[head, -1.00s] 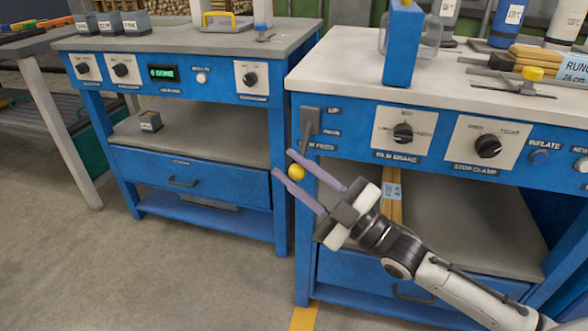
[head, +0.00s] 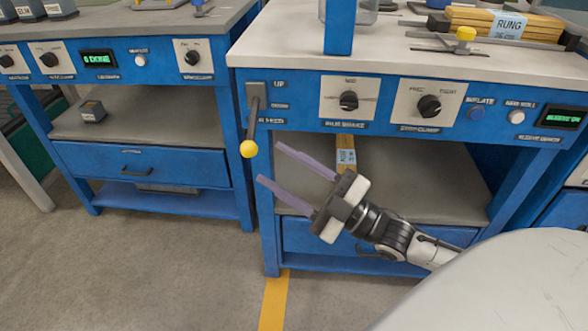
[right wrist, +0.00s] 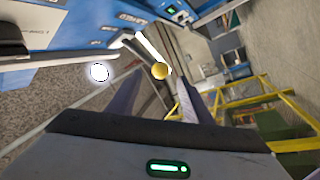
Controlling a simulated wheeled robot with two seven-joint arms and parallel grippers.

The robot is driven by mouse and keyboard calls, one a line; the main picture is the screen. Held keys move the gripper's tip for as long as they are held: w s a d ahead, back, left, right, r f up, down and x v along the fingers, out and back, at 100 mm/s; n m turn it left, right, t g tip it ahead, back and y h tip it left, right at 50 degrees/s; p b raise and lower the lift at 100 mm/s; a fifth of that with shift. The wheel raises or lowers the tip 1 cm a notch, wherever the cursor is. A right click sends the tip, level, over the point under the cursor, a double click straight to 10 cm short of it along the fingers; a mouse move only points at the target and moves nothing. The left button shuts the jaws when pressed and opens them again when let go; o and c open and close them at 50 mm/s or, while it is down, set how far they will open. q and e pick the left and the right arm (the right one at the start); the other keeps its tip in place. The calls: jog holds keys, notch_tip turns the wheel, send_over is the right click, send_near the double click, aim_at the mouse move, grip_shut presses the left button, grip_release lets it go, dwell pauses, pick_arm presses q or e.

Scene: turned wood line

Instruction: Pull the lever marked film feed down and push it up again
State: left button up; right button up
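The film feed lever has a grey plate (head: 257,95) on the left end of the right bench's front, beside the label "UP" and others too small to read surely. Its dark arm hangs downward from the plate to a yellow ball knob (head: 249,149). My right gripper (head: 268,163) is open and empty. Its fingertips are just right of and below the knob, apart from it. In the right wrist view, the knob (right wrist: 159,71) shows beyond the fingertips, between the two open fingers. My left gripper is not in view.
The bench front also carries a film brake dial (head: 349,101), a stop clamp dial (head: 429,106), buttons and a lit display (head: 561,118). A labelled wood piece (head: 346,155) lies on the shelf below. A second blue bench (head: 140,165) stands left, across a gap.

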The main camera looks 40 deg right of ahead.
jog(key=v, duration=0.3)
jog(key=shift+r, duration=0.2)
dwell(0.3)
